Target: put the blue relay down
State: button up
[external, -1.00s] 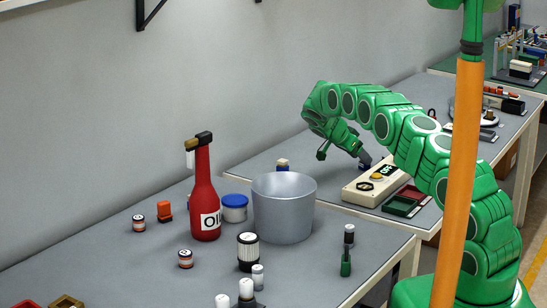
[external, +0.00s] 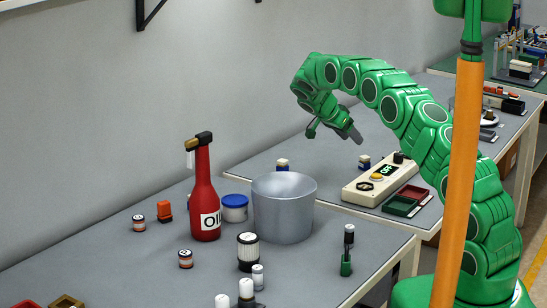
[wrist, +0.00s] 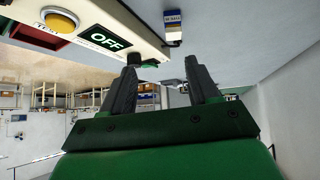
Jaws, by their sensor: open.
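The blue relay (external: 364,162) stands on the grey table just left of the tester box, apart from my gripper. In the wrist view a blue and white relay (wrist: 173,25) shows beside the box's end, beyond the fingers. My gripper (external: 352,132) is raised above and to the left of that relay. Its two dark fingers (wrist: 161,68) are spread, with nothing between them. Another small blue piece with a pale top (external: 282,163) stands farther left, behind the metal bucket.
The tester box (external: 376,181) reads OFF and has a black knob on top. Green (external: 401,206) and red trays sit at its right. The metal bucket (external: 284,210), red oil bottle (external: 205,200) and several small parts stand on the nearer table. The table between the two blue pieces is clear.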

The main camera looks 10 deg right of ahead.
jog(key=s+d+r+n+g+y, duration=0.1)
jog(key=s+d+r+n, duration=0.15)
jog(key=s+r, duration=0.45)
jog(key=s+d+r+n+g+y, duration=0.1)
jog(key=s+d+r+n+y, duration=0.2)
jog(key=s, duration=0.9)
jog(key=s+d+r+n+g, duration=0.1)
jog(key=s+d+r+n, duration=0.1)
jog(key=s+d+r, duration=0.5)
jog(key=s+a+f+n+g+y, duration=0.1)
jog(key=s+n+y, duration=0.1)
jog(key=s, duration=1.7)
jog(key=s+a+n+y, duration=0.1)
jog(key=s+n, duration=0.2)
jog(key=s, duration=1.6)
jog(key=shift+a+f+g+y, duration=0.35)
jog(key=shift+g+y, duration=0.05)
jog(key=shift+s, duration=0.1)
